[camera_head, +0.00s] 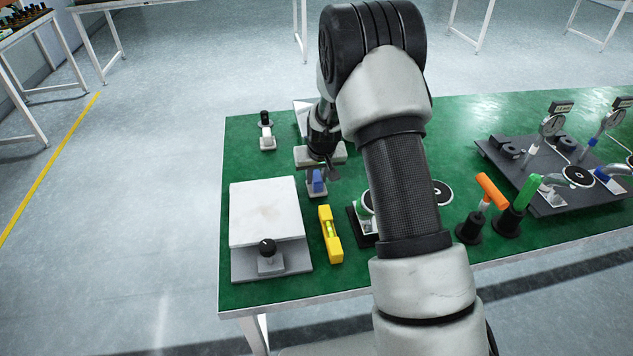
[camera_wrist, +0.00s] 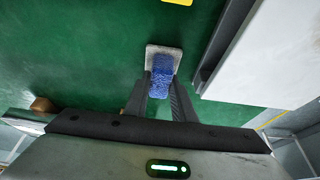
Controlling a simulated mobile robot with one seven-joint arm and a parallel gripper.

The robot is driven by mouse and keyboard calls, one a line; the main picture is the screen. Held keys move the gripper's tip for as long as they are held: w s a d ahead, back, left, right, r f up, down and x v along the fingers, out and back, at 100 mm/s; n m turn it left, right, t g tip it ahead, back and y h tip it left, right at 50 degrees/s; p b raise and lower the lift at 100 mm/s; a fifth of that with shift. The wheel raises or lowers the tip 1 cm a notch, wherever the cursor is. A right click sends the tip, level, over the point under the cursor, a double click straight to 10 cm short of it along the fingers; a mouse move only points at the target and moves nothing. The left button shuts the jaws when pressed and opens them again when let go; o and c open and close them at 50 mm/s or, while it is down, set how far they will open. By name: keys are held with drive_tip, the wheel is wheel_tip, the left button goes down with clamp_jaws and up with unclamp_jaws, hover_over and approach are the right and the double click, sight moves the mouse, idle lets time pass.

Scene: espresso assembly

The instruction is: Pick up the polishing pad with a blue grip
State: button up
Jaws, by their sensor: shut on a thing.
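The polishing pad has a blue grip (camera_head: 318,181) on a pale block-shaped base. In the head view it is under my gripper (camera_head: 319,170), on the green table between the white plate and my arm. In the wrist view the blue grip (camera_wrist: 162,72) lies between the tips of my gripper (camera_wrist: 161,88), which is shut on it. The pale base (camera_wrist: 152,50) shows around the far end of the grip. I cannot tell whether the pad touches the table.
A white plate on a grey stand (camera_head: 264,212) is close on the left. A yellow level (camera_head: 330,234) lies in front of the pad. A small black-topped object (camera_head: 266,132) stands behind left. Orange-handled (camera_head: 490,191) and green-handled (camera_head: 527,192) tools and a dark gauge fixture (camera_head: 545,205) are on the right.

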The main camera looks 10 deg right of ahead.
sight(316, 176)
wheel_tip(316, 176, up, 10)
drive_tip(key=shift+p, duration=1.25)
drive_tip(key=o, duration=0.5)
drive_tip(key=c, duration=0.4)
